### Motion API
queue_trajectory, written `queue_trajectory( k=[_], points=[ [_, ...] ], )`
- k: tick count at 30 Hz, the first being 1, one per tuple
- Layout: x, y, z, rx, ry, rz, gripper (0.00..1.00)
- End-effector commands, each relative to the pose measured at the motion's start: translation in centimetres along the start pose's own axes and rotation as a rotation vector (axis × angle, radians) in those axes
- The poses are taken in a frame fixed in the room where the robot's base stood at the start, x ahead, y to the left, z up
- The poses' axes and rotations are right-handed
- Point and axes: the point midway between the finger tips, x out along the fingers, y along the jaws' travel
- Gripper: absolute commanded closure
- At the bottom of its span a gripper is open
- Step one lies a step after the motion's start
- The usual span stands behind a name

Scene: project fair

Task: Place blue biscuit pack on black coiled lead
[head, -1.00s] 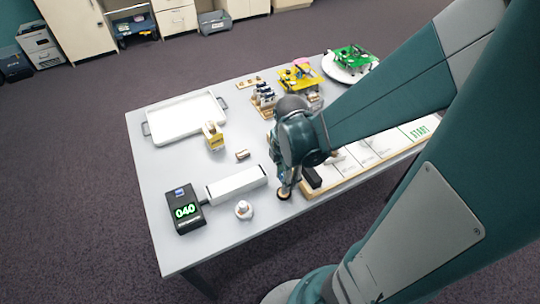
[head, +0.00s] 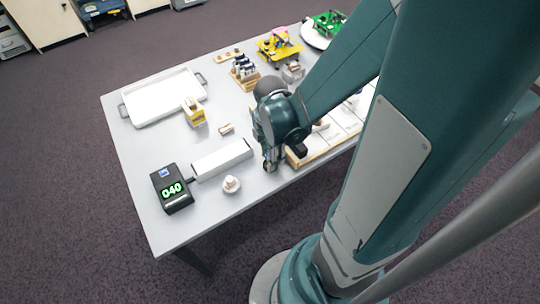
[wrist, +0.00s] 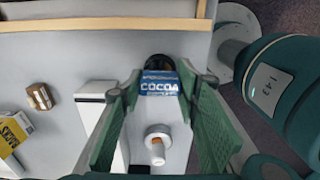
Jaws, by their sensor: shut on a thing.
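The blue biscuit pack (wrist: 160,97), lettered COCOA, is between the green fingers of my gripper (wrist: 160,92) in the wrist view. My gripper is shut on it. A dark, rounded thing, apparently the black coiled lead (wrist: 158,61), shows just beyond the pack's upper edge; the pack hides part of it. I cannot tell whether the two touch. In the head view my gripper (head: 270,160) points down near the table's front edge, left of the board, and the pack cannot be made out there.
A white knobbed piece (head: 231,184), a long white box (head: 222,159) and a black display reading 040 (head: 171,188) stand left of my gripper. A wooden-edged board (head: 325,140) lies close on the right. A yellow box (head: 194,111) and a white tray (head: 163,97) are farther back.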

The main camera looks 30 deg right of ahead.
Motion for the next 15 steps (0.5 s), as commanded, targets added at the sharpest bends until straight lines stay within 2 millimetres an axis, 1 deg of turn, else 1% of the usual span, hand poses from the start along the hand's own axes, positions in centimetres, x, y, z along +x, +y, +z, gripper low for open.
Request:
queue_trajectory(
  k=[6, 7, 10, 15],
  points=[
    [0.4, 0.0, 0.0, 0.0, 0.0, 0.0, 0.76],
    [0.4, 0.0, 0.0, 0.0, 0.0, 0.0, 0.66],
    [0.32, 0.0, 0.0, 0.0, 0.0, 0.0, 0.53],
    [0.31, 0.01, 0.0, 0.0, 0.0, 0.0, 0.53]
  ],
)
